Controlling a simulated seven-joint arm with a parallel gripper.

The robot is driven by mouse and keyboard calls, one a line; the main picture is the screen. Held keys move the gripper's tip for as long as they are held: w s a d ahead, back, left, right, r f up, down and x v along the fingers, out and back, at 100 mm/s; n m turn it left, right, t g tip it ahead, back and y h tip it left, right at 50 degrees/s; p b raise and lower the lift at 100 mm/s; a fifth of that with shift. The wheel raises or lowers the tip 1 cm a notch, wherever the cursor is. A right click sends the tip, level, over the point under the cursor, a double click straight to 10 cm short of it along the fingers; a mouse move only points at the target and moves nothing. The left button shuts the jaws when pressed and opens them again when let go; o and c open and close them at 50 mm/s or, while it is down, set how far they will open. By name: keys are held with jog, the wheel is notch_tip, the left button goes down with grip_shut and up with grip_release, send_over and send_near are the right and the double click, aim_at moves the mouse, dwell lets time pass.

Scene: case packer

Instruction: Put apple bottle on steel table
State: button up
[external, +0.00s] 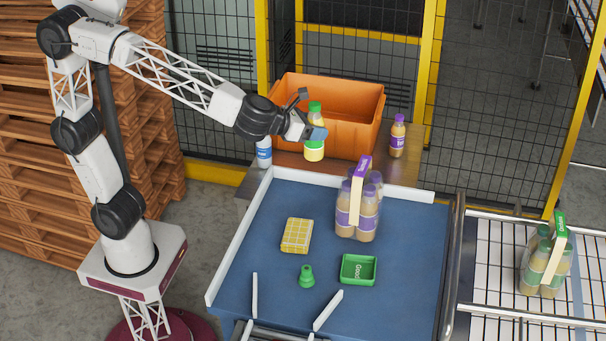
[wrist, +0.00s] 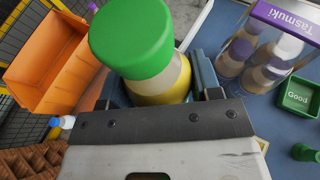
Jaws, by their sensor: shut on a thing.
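The apple bottle, with a green cap and yellow label (external: 314,152), is upright in my gripper (external: 317,133). In the wrist view its green cap (wrist: 131,40) fills the upper middle, and the jaws (wrist: 165,92) close around its body. The bottle is in front of the orange crate, over the steel table (external: 398,173). I cannot tell whether its base touches the table.
The blue conveyor (external: 404,240) carries a purple-topped bottle pack (external: 366,217), a yellow block (external: 297,235), a green tray (external: 358,269) and a green piece (external: 307,277).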

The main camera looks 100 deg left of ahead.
jog(key=s+a+n+g+y, duration=0.25)
jog(key=s+a, duration=0.35)
jog(key=a, duration=0.5)
jog(key=s+a+n+g+y, duration=0.1)
jog(key=s+a+n+g, duration=0.35)
jog(key=a, duration=0.65)
jog(key=s+a+n+g+y, duration=0.2)
jog(key=s+a, duration=0.4)
jog(key=a, duration=0.5)
notch_tip(320, 180, down, 22)
jog(key=shift+s+a+f+n, duration=0.15)
jog(key=shift+n, duration=0.15)
notch_tip(320, 180, down, 6)
jog(key=shift+f, duration=0.2)
jog(key=shift+f, duration=1.8)
jog(key=shift+f, duration=0.1)
